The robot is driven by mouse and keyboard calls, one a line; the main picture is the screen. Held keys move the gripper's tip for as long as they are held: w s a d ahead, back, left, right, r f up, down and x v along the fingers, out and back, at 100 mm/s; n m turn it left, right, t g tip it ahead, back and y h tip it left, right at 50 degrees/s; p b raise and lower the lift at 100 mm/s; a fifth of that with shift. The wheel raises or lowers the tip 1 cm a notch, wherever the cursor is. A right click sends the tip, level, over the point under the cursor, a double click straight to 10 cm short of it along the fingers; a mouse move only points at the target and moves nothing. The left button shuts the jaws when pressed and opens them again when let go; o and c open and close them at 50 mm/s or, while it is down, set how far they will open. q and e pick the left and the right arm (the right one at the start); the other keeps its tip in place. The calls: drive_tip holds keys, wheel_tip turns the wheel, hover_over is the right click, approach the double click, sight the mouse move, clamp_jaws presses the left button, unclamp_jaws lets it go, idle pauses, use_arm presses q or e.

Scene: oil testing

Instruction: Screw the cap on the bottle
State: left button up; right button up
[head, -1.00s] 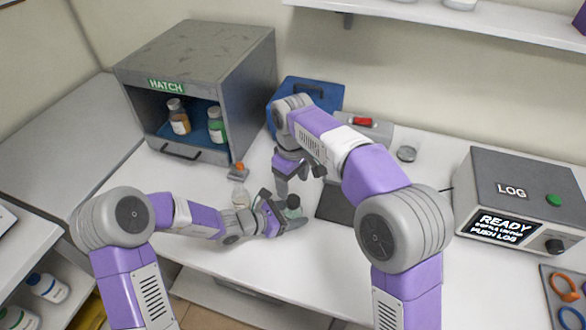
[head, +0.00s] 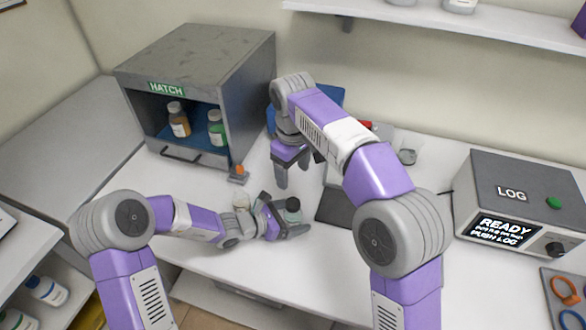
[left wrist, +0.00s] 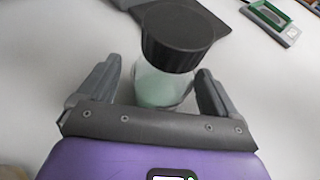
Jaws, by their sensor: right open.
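A small clear bottle with pale green contents (left wrist: 165,88) stands between the two fingers of my left gripper (left wrist: 160,80) in the left wrist view. A wide black ribbed cap (left wrist: 178,35) sits on its top; I cannot tell how tightly. A gap shows at the left finger, so the grip is unclear. In the head view the cap (head: 292,204) shows at my left gripper (head: 290,220), low over the front of the bench, with most of the bottle hidden. My right gripper (head: 299,171) is open and empty, behind and above the cap.
A grey hatch box (head: 245,100) with two bottles stands at the back left. A small orange-topped item (head: 239,173) and a clear container (head: 241,201) are near my left arm. A dark plate (head: 335,208) lies to the right. The LOG machine (head: 515,190) stands further right.

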use_arm(q)
drive_tip(key=p+v, duration=0.1)
drive_tip(key=v, duration=0.6)
drive_tip(key=shift+s+a+r, duration=0.1)
drive_tip(key=shift+s+a, duration=0.05)
drive_tip(key=shift+a, duration=0.1)
idle(0.3)
